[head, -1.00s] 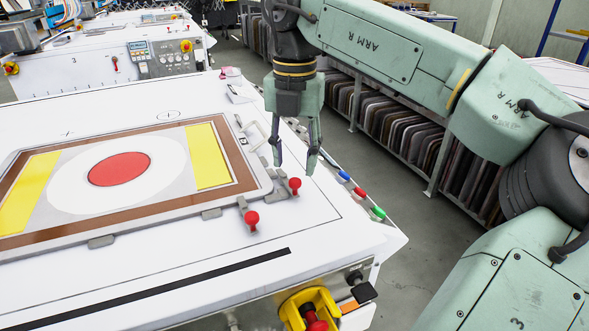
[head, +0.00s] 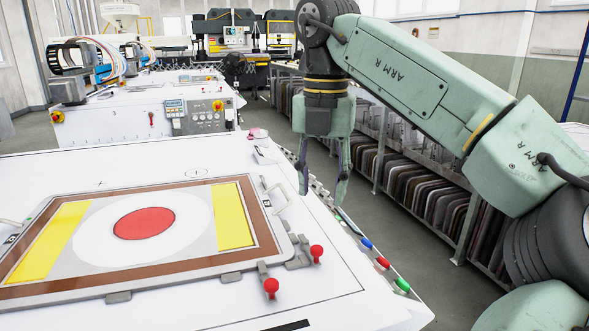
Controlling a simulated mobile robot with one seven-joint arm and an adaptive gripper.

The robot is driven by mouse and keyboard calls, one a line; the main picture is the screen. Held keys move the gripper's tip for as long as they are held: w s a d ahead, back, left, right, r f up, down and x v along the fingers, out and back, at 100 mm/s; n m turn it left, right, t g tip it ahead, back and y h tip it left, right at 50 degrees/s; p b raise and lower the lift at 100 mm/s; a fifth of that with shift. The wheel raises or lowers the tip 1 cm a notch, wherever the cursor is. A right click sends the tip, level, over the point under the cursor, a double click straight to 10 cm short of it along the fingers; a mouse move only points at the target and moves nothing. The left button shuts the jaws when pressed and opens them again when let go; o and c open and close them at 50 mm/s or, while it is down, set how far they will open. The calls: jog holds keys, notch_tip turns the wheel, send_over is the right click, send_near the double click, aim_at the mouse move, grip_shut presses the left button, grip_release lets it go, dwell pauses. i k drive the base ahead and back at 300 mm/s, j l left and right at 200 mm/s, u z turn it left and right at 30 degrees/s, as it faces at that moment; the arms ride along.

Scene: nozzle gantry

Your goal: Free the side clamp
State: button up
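A framed screen (head: 262,254) lies flat on the white table, with a brown border, yellow bars and a red disc. At its near right corner, two grey toggle clamps with red ball knobs hold the frame edge. One clamp knob (head: 317,252) is on the right, and the other clamp knob (head: 271,287) is nearer and to the left. I cannot tell which one is the side clamp. My gripper (head: 321,196) points down, its two fingers apart with nothing between them. It hangs above and beyond the right knob, apart from it.
A white handle (head: 277,197) stands by the frame's right side. Coloured buttons (head: 383,263) line the table's right edge. A rack of dark panels (head: 425,187) stands beyond a grey aisle. Another machine with a control panel (head: 197,115) is behind.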

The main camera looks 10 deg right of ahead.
aim_at(271, 286)
jog(key=k+l, duration=0.15)
jog(key=l, duration=0.15)
jog(key=k+l, duration=0.1)
jog(key=l, duration=0.2)
jog(key=k+l, duration=0.15)
jog(key=l, duration=0.15)
jog(key=k+l, duration=0.15)
jog(key=l, duration=0.15)
